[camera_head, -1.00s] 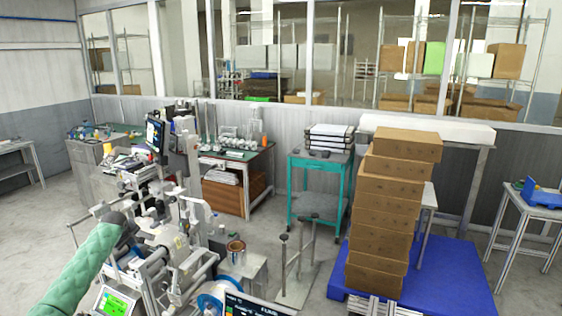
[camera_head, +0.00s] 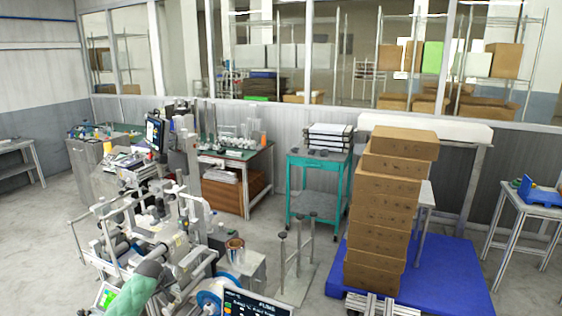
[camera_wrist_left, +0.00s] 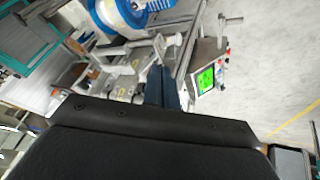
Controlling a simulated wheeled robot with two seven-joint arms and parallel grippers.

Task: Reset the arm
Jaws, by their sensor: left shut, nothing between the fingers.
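My left arm in its green sleeve comes in at the lower left of the head view. Its gripper (camera_head: 156,262) is low in front of the machine (camera_head: 165,235), partly blending with its grey parts. In the left wrist view the fingers (camera_wrist_left: 161,84) are closed together and empty, pointing at the machine. A blue and white reel (camera_head: 209,302) sits on the machine near the bottom edge; it also shows in the left wrist view (camera_wrist_left: 122,18). My right gripper is not in view.
A screen with a green display (camera_wrist_left: 208,78) is on the machine near my left gripper. Stacked cardboard boxes (camera_head: 381,215) stand on a blue pallet (camera_head: 452,280) at right. A teal cart (camera_head: 318,190) is behind. Open floor lies at far left.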

